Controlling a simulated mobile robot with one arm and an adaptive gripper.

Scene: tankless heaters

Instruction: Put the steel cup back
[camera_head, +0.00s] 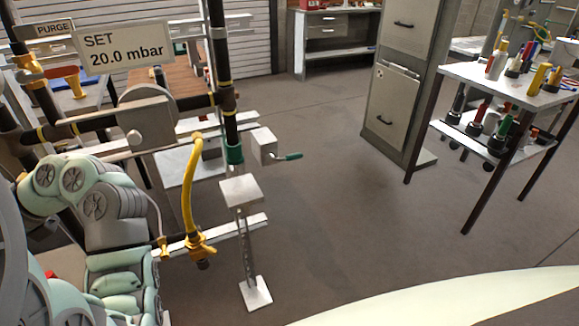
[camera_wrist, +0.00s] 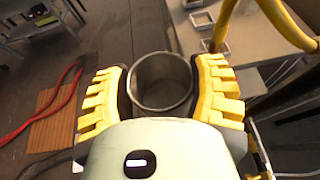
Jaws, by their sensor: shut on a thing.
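The steel cup (camera_wrist: 163,101) shows in the wrist view as an open grey metal cylinder, seen from above into its mouth. My gripper (camera_wrist: 162,88) has its yellow padded fingers on the left and right sides of the cup and is shut on it. The cup's inside looks empty, and its lower part is hidden. In the head view, my pale green arm reaches along the left side, and neither the gripper nor the cup can be made out there.
A sign (camera_head: 125,50) reads "SET 20.0 mbar". A shelf table (camera_head: 510,80) with tools stands right of a grey cabinet (camera_head: 395,95). Open floor (camera_head: 340,210) lies between.

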